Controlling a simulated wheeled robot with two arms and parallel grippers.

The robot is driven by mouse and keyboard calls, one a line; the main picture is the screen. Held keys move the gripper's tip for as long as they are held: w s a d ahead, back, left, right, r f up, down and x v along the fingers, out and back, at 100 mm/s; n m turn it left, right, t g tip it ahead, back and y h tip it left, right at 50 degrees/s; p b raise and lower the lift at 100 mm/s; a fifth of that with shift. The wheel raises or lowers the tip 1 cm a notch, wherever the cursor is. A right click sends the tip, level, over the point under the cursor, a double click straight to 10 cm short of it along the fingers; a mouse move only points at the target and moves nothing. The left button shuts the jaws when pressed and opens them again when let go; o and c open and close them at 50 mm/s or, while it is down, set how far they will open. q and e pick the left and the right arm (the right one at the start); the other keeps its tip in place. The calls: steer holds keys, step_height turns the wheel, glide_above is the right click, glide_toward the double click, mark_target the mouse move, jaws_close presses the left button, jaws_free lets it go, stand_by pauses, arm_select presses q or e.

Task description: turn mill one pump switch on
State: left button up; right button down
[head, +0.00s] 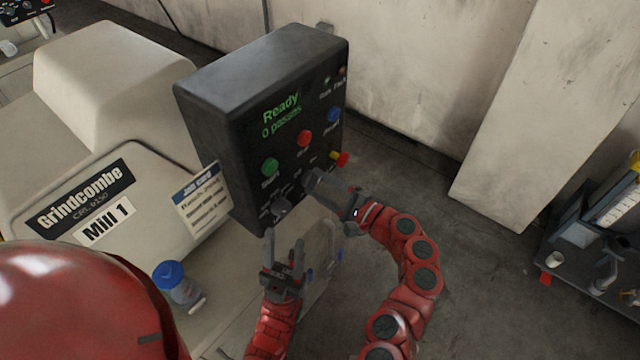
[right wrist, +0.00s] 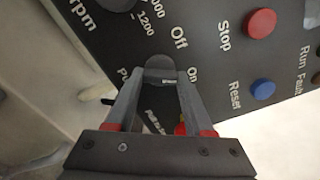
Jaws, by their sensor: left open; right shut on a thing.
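The Mill 1 control box (head: 215,120) is dark, with a screen reading "Ready, 0 passes". The pump switch (right wrist: 160,68) is a dark round knob beside "Off" and "On" labels in the right wrist view. A pale mark on it lies on the side towards "On". My right gripper (head: 312,183) is at the box's lower face, its fingers (right wrist: 158,85) shut on the switch knob; in the head view it hides the knob. My left gripper (head: 284,245) is open and empty, below the box.
Green (head: 269,167), red (head: 304,138) and blue (head: 333,115) buttons sit above the switch. A red and yellow knob (head: 341,158) is close right of my right gripper. A job card (head: 201,200) and a blue-capped bottle (head: 175,282) are at left.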

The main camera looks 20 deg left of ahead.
steer(key=shift+c, duration=1.4)
jaws_free()
steer(key=b+v, duration=0.3)
steer(key=v, duration=1.4)
steer(key=shift+d, duration=0.25)
